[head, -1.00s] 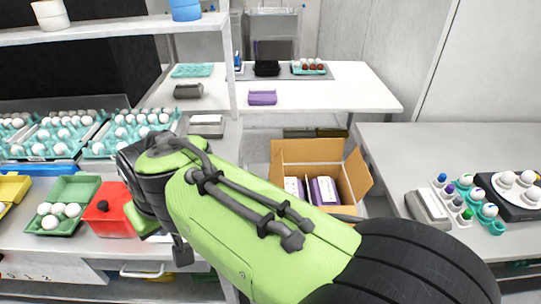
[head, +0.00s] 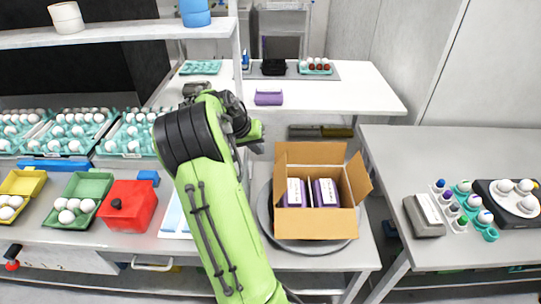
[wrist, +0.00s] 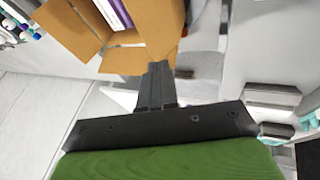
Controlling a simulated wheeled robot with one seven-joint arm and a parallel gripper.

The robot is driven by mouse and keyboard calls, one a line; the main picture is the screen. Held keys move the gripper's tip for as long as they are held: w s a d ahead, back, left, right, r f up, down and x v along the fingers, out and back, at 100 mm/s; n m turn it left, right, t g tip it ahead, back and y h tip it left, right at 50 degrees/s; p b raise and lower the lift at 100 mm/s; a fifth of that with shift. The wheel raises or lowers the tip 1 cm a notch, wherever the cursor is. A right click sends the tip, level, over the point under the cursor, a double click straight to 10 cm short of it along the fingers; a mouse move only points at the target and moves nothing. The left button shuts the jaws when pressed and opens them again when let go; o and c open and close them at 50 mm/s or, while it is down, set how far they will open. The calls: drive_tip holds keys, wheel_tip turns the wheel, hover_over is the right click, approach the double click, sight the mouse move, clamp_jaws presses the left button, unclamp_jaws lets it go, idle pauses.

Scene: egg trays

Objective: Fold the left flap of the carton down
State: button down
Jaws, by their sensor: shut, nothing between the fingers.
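The open brown carton (head: 315,224) stands on a round grey plate on the bench in the head view. Two purple-and-white boxes (head: 326,193) stand inside it. Its back flap (head: 310,152) stands up and its right flap (head: 358,178) leans outward. The left flap is hard to make out in the head view. In the wrist view the carton (wrist: 155,20) is at the top with flaps spread. My gripper (wrist: 158,68) is shut and empty, its tips just short of the carton's edge in the picture. In the head view it is up and left of the carton, partly hidden by my arm.
A red box (head: 130,208) and a green egg box (head: 85,195) stand left on the bench. A shelf post (head: 236,60) rises behind my arm. A grey box (head: 424,215) and egg trays are on the right table. A purple carton (head: 268,97) lies on the back table.

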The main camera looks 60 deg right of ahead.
drive_tip(key=b, duration=0.1)
approach(284, 170)
wheel_tip(284, 170, down, 4)
drive_tip(key=w+d, duration=0.1)
drive_tip(key=w, duration=0.1)
drive_tip(key=shift+s+d+f, duration=0.15)
drive_tip(key=shift+s+d, duration=0.15)
drive_tip(key=shift+s, duration=0.25)
drive_tip(key=shift+s+d+f, duration=0.15)
drive_tip(key=shift+s+d, duration=0.2)
drive_tip(key=shift+s, duration=0.2)
drive_tip(key=shift+s+d+f, duration=0.15)
drive_tip(key=shift+s+d, duration=0.05)
drive_tip(key=shift+s, duration=0.2)
drive_tip(key=shift+b, duration=0.3)
